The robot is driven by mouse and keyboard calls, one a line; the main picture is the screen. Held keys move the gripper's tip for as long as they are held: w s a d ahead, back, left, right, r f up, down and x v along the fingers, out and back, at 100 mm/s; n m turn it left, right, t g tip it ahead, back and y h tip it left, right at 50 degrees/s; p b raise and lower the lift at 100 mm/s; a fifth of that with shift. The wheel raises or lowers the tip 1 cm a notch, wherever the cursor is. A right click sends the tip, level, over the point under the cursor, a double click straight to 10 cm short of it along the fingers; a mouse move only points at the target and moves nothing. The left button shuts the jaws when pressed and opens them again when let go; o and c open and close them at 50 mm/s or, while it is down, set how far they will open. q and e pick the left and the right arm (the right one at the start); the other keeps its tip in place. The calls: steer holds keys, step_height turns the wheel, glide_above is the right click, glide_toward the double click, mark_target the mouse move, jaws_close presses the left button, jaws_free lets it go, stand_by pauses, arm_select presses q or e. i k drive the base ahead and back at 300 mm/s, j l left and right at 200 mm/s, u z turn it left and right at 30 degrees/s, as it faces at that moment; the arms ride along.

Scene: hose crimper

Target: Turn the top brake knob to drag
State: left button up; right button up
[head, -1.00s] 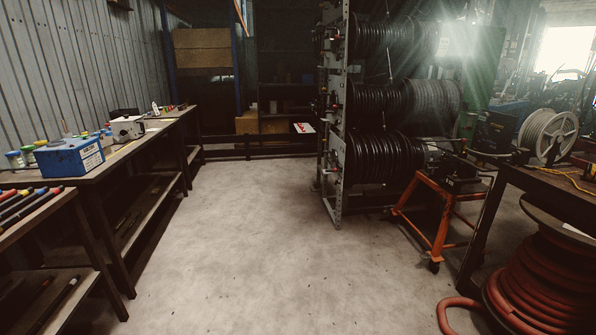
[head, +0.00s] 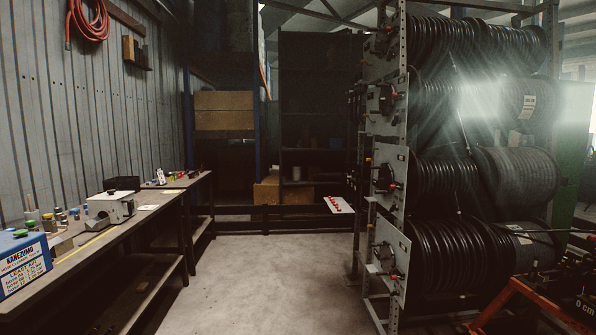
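A tall metal rack (head: 403,130) with several reels of black hose stands at the right in the head view. Its near-left side carries grey plates with small dark brake fittings and red-tipped parts. The topmost fitting (head: 389,27) is near the top edge of the picture. Others sit below it, at the second plate (head: 382,98), the third plate (head: 384,179) and the bottom plate (head: 386,257). The knobs are small and dark, and I cannot read their settings. Neither of my grippers is in view.
A long workbench (head: 150,207) with a blue box (head: 22,262) and a white device (head: 110,208) runs along the left wall. An orange stand (head: 515,300) is at the lower right. The concrete floor (head: 265,280) between bench and rack is clear.

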mark_target(390, 55)
steer(key=i+j+z, duration=0.15)
steer(key=i+z, duration=0.2)
steer(key=i+j+z, duration=0.3)
steer(key=i, duration=0.25)
steer(key=i+j+z, duration=0.5)
steer(key=i, duration=0.45)
steer(key=i+j+z, duration=0.15)
steer(key=i+j, duration=0.3)
steer(key=i+j+z, duration=0.15)
steer(key=i+j, duration=0.25)
steer(key=i, duration=0.3)
